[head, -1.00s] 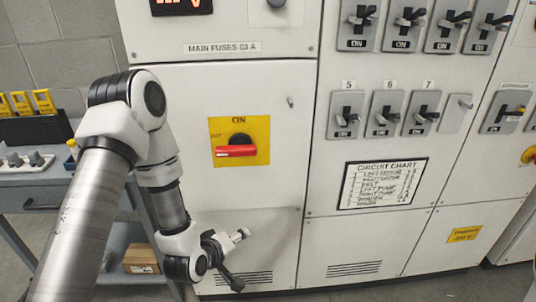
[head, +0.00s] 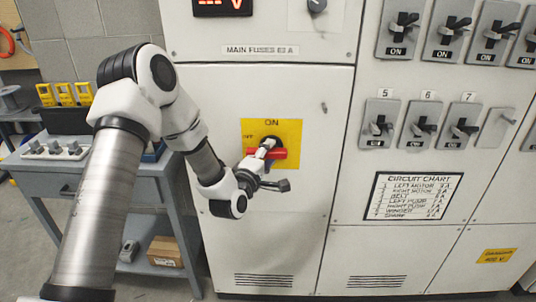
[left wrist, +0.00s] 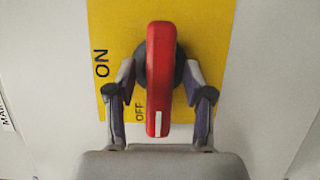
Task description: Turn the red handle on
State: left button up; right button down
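The red handle (head: 279,154) sits on a yellow plate (head: 291,131) on the cabinet front. It lies level in the head view, with its white-marked end to the left by the OFF label; ON is printed above it. My left gripper (head: 268,166) is at the plate. In the left wrist view, the open left gripper (left wrist: 161,78) has one finger on each side of the red handle (left wrist: 160,85), with a gap on both sides. Its fingers partly hide the handle in the head view. My right gripper is in neither view.
A grey cart (head: 92,172) with yellow items stands left of the cabinet, a cardboard box (head: 164,251) on its lower shelf. Several switches marked ON and a circuit chart (head: 413,196) are to the right. The cabinet front below the handle is clear.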

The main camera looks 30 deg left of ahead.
pick_arm(q)
grip_shut()
jog(key=shift+r+m, duration=0.1)
jog(key=shift+m, duration=0.2)
jog(key=m+p, duration=0.1)
jog(key=m+g+p, duration=0.1)
jog(key=shift+r+m+p, duration=0.25)
jog(key=shift+m+p, duration=0.1)
jog(key=shift+m, duration=0.05)
jog(key=m+g+p, duration=0.2)
jog(key=m, duration=0.1)
jog(key=shift+d+r+y+p, duration=0.1)
jog(key=shift+r+y+p, duration=0.05)
jog(key=shift+y+p, duration=0.25)
jog(key=m+g+y+p, duration=0.1)
jog(key=m, duration=0.1)
jog(key=m+g+p, duration=0.1)
jog(key=m+p, duration=0.1)
jog(key=shift+w+d+y, duration=0.15)
jog(key=shift+y, duration=0.25)
jog(key=m+g+y+p, duration=0.1)
jog(key=m+p, duration=0.1)
jog(key=m, duration=0.1)
jog(key=shift+d+y+p, duration=0.1)
jog(key=shift+y+p, duration=0.2)
jog(key=shift+p, duration=0.05)
jog(key=shift+w, duration=0.1)
